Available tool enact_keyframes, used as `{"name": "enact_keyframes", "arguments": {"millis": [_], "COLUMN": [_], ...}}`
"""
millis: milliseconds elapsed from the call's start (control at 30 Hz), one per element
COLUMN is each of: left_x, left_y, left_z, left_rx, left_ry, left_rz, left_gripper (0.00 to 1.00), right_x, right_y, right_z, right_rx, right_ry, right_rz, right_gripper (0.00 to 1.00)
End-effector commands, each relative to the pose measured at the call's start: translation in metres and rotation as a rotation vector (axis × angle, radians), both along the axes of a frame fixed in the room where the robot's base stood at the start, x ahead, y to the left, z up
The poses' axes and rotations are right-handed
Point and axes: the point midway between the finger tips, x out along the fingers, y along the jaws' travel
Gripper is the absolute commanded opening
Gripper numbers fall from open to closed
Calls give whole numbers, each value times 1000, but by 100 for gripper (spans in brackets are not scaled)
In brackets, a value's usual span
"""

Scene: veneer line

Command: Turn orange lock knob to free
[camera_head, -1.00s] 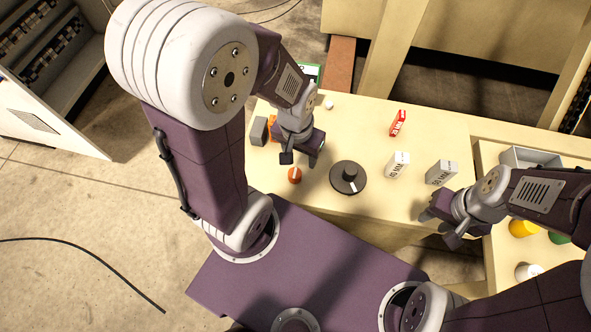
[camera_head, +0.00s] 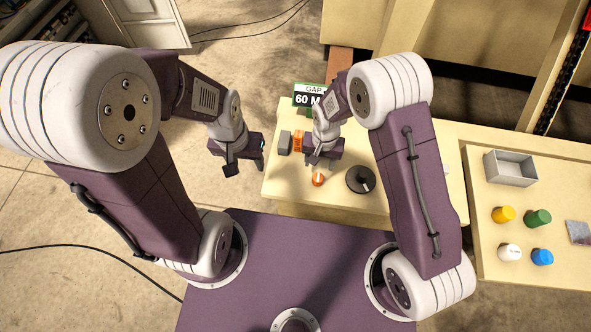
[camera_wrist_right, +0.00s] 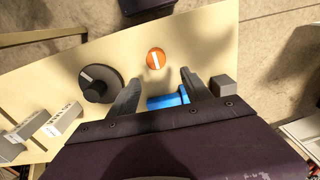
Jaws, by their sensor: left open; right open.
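The orange lock knob (camera_head: 318,180), round with a white bar across its top, sits on the pale table near its front edge. It also shows in the right wrist view (camera_wrist_right: 155,59), its bar nearly upright in that picture. My right gripper (camera_head: 323,165) is open and empty above the table just behind the knob. In the right wrist view the knob lies just past the gap between the open fingers (camera_wrist_right: 160,78), apart from them. My left gripper (camera_head: 246,170) is open and empty, left of the table's left edge.
A black dial (camera_head: 360,180) stands right of the knob. Grey (camera_head: 284,143) and orange (camera_head: 298,141) blocks and a sign (camera_head: 308,95) are behind. A blue piece (camera_wrist_right: 168,100) shows between my right fingers, partly hidden. White boxes (camera_wrist_right: 62,118) stand beyond the dial.

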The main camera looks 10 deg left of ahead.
Motion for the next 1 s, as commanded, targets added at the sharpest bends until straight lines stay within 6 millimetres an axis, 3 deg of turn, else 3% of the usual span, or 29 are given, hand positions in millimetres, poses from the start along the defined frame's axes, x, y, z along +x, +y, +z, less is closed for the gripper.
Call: {"name": "enact_keyframes", "arguments": {"millis": [33,267,700,1000], "left_x": [0,0,0,0], "left_y": [0,0,0,0], "left_z": [13,11,37,38], "left_rx": [0,0,0,0], "left_ry": [0,1,1,1], "left_rz": [0,0,0,0], "left_gripper": [53,53,53,53], "right_x": [-11,-15,-15,-14], "right_y": [4,7,6,6], "right_z": [4,-4,-79,-91], "right_rx": [-12,-14,-15,-13], "right_ry": [21,25,25,22], "right_rz": [23,38,37,37], "right_gripper": [57,57,57,57]}}
